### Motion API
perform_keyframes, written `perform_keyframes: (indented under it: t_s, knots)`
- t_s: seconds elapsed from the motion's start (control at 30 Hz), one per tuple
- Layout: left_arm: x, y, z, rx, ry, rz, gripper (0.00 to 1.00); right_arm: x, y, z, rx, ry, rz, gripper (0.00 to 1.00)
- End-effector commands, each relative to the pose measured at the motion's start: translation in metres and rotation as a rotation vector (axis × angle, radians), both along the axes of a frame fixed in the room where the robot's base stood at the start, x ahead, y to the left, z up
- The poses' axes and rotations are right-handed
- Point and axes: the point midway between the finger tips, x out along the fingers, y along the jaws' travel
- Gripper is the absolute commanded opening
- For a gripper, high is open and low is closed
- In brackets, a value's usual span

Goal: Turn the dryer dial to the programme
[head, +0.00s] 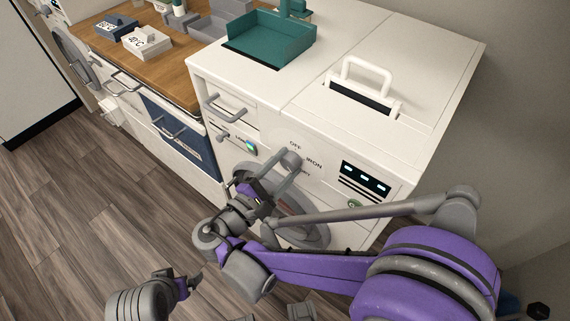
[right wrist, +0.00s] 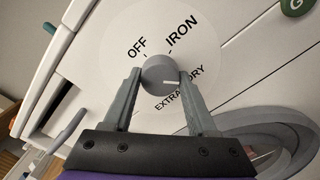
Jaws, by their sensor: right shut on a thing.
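The grey round dial (right wrist: 160,75) sits on the white dryer front, on a pale disc lettered OFF, IRON and EXTRA DRY. Its white mark points right in the right wrist view, towards the EXTRA DRY lettering, which a finger partly covers. My right gripper (right wrist: 158,82) is shut on the dial, one finger on each side. In the head view the dial (head: 291,158) is at the upper front of the dryer (head: 400,110), with the right gripper (head: 285,165) on it. My left gripper (head: 188,283) is low in the head view, away from the dryer; its jaws are unclear.
The dryer's round door (head: 308,232) is below the dial, partly behind my right arm. A lit display (head: 366,178) and a green button (head: 354,204) are to the right. A teal tray (head: 290,42) stands on top. The wooden floor (head: 70,220) at left is clear.

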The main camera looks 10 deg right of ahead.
Motion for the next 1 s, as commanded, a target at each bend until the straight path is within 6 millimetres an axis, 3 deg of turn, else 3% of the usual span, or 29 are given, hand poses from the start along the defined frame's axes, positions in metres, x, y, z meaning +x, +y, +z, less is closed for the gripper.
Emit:
perform_keyframes:
  t_s: [0.47,0.5,0.63,0.67,1.0]
  knots:
    - [0.0,0.0,0.0004,0.0,0.0,0.0,0.87,0.0002,-0.0003,0.0004,0.011,-0.018,-0.001,0.02]
    - [0.0,0.0,0.0004,0.0,0.0,0.0,0.87,0.0002,-0.0003,0.0004,0.011,-0.018,-0.001,0.6]
    - [0.0,0.0,0.0004,0.0,0.0,0.0,0.87,0.0002,-0.0002,0.0004,0.012,-0.017,0.0,0.83]
    - [0.0,0.0,0.0004,0.0,0.0,0.0,0.87,0.0002,-0.0002,0.0004,0.011,-0.017,0.0,0.88]
    - [0.0,0.0,0.0004,0.0,0.0,0.0,0.87,0.0002,-0.0001,0.0002,0.012,-0.016,0.0,0.88]
